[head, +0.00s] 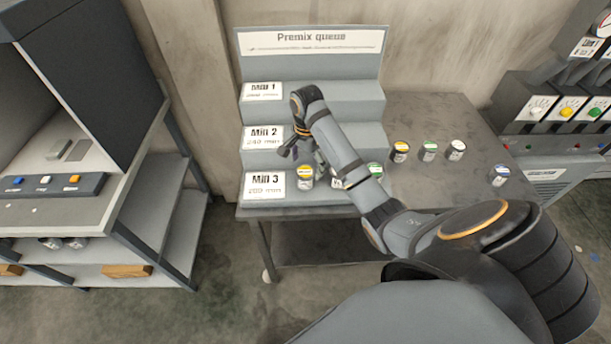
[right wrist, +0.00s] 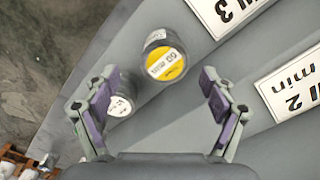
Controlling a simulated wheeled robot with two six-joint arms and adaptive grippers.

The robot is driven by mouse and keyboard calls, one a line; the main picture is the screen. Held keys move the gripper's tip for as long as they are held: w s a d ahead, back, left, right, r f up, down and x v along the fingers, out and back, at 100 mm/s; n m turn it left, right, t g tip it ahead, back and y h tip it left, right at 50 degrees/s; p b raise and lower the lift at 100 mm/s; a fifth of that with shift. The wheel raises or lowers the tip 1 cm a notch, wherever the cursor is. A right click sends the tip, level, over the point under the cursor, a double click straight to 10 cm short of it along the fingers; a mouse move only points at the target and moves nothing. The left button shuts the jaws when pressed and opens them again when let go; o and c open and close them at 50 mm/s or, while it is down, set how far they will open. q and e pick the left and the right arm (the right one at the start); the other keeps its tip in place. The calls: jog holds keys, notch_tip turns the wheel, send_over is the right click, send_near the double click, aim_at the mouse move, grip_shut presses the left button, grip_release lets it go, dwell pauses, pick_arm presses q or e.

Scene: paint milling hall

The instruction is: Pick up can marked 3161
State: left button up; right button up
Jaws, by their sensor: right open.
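A yellow-topped can (head: 305,176) stands on the lowest step, beside the Mill 3 sign. A white-topped can (head: 337,183) stands to its right, partly hidden by my right arm, and a green-topped can (head: 375,170) is farther right. No number 3161 is legible on any can. My right gripper (head: 304,154) is over this step, open and empty. In the right wrist view, its fingers (right wrist: 157,88) are spread apart. The yellow-topped can (right wrist: 165,62) shows just beyond the gap between them, and the white-topped can (right wrist: 121,97) is close beside the left finger. My left gripper is out of view.
The stepped Premix queue rack (head: 350,107) has empty-looking upper steps. A control panel (head: 567,108) is at right. A shelf unit (head: 165,245) stands left.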

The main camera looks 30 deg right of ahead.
aim_at(305, 171)
jog(key=shift+f, duration=0.9)
jog(key=shift+w+r, duration=0.1)
jog(key=shift+w, duration=0.05)
notch_tip(305, 171, down, 4)
jog(key=b, duration=0.4)
jog(key=shift+w+f, duration=0.1)
jog(key=shift+f, duration=0.15)
jog(key=shift+w+f+p, duration=0.1)
jog(key=shift+f+p, duration=0.2)
jog(key=shift+c, duration=1.3)
jog(key=c, duration=1.1)
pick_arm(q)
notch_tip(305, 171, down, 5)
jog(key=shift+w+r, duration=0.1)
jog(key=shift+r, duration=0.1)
pick_arm(e)
jog(key=shift+c, duration=0.2)
